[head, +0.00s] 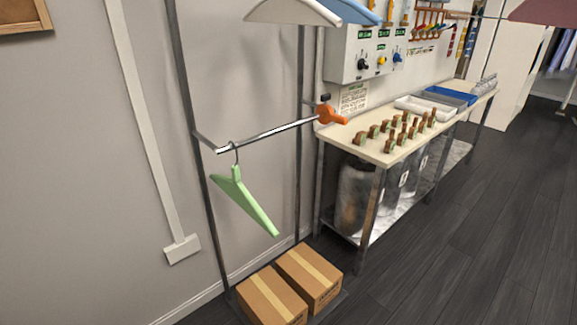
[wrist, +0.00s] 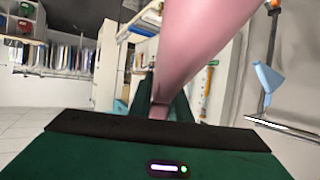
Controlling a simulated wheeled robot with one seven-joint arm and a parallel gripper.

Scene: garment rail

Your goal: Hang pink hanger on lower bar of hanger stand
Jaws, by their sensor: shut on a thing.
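In the wrist view, the pink hanger (wrist: 205,45) is large and close, rising from my gripper (wrist: 158,112), which is shut on it. Its hook is not visible there. My gripper does not show in the head view. A dusky pink-red piece (head: 543,11) cuts the head view's top right corner; I cannot tell if it is the hanger. The hanger stand (head: 186,85) has a silver lower bar (head: 265,134). A green hanger (head: 243,200) hangs by its hook near the bar's left end. An orange piece (head: 331,115) is at the bar's right end.
A white hanger (head: 292,11) and a blue hanger (head: 347,11) hang higher up. Two cardboard boxes (head: 272,297) (head: 312,275) sit at the stand's foot. A workbench (head: 365,149) with small blocks and trays stands right of it. Dark floor (head: 450,250) is clear at front right.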

